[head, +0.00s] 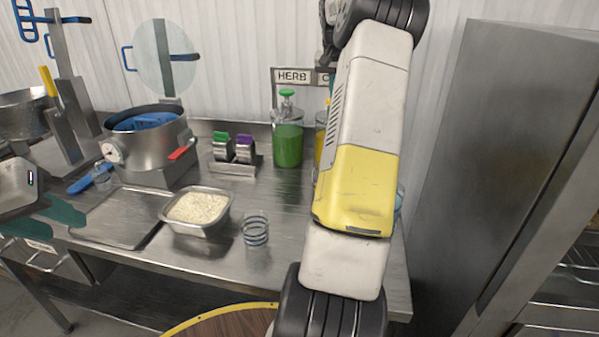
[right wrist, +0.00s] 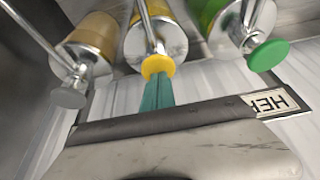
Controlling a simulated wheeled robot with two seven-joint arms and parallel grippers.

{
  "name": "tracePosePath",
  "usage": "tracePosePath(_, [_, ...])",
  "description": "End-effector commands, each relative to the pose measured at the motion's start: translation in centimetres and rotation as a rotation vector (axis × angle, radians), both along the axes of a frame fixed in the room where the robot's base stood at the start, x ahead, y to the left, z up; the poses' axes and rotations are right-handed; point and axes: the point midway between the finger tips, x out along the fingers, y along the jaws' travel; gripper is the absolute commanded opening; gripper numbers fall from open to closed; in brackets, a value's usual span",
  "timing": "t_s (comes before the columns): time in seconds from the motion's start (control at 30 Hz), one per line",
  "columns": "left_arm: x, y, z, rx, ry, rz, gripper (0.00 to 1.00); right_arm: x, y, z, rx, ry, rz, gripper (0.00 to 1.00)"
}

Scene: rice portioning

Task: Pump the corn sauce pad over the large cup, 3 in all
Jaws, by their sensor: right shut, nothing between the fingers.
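In the right wrist view, which is upside down, my right gripper (right wrist: 157,94) is shut, its teal fingers at the yellow pump pad (right wrist: 158,66). I cannot tell whether they touch it. The pad tops a yellow sauce dispenser (right wrist: 158,42), mostly hidden by my right arm in the head view, where a yellow strip (head: 320,140) shows. A clear cup with blue bands (head: 255,229) stands empty on the counter; I cannot tell if it is the large cup. Another bluish piece (head: 399,199) shows behind my arm.
A green dispenser (head: 288,142) stands left of the yellow one; an amber one (right wrist: 88,45) is on its other side. A steel cabinet (head: 485,150) borders the right.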

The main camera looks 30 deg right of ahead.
Motion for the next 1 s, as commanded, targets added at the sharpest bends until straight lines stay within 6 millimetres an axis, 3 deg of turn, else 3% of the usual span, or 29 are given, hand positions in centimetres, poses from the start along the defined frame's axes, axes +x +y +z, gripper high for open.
tracePosePath(0.53, [0.0,0.0,0.0,0.000,0.000,0.000,0.36,0.0,0.0,2.9,0.002,0.002,0.000,0.00])
tracePosePath(1.0, [0.0,0.0,0.0,0.000,0.000,0.000,0.36,0.0,0.0,3.2,0.001,0.002,0.000,0.00])
